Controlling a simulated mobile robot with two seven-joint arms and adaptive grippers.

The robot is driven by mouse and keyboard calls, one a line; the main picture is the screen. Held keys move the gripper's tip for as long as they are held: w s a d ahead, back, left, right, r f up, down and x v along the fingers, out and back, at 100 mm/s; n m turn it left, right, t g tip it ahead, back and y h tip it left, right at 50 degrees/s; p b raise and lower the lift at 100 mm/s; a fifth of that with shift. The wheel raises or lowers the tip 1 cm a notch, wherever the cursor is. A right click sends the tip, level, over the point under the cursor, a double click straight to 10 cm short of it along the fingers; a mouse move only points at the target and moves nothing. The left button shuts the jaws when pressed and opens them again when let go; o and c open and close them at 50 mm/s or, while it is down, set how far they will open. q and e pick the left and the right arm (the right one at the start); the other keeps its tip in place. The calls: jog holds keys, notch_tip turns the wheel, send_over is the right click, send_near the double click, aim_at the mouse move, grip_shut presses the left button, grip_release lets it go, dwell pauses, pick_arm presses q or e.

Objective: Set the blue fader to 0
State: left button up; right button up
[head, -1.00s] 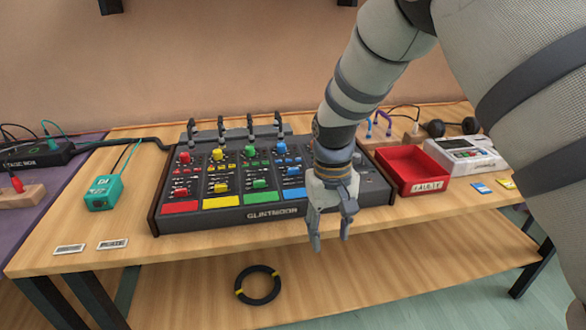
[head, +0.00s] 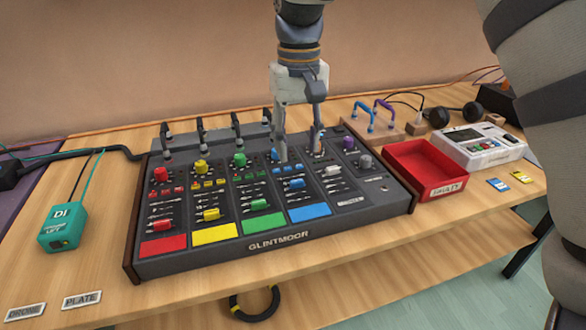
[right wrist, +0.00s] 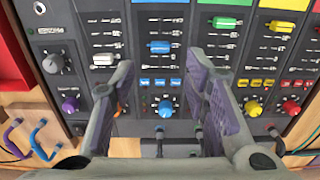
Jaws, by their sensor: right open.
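The blue fader (head: 297,183) is a small blue cap in the blue channel of the dark mixer (head: 380,210), above the blue label. It also shows in the right wrist view (right wrist: 160,47), near the far end of the gap between my fingers. My right gripper (head: 300,152) is open and empty, pointing down over the upper part of the blue channel. In the right wrist view its fingers (right wrist: 160,62) spread either side of that channel. I cannot tell whether the fingertips touch the panel. My left gripper is not in view.
The green fader (head: 259,204) and white fader (right wrist: 103,59) flank the blue channel. The blue knob (right wrist: 165,108) and purple knob (right wrist: 70,104) stand close to my fingers. A red tray (head: 427,168) is to the right; a teal box (head: 63,226) is at left.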

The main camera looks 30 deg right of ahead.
aim_at(297, 180)
notch_tip(297, 180, down, 8)
jog(key=shift+r, duration=0.1)
jog(key=shift+w, duration=0.1)
grip_shut()
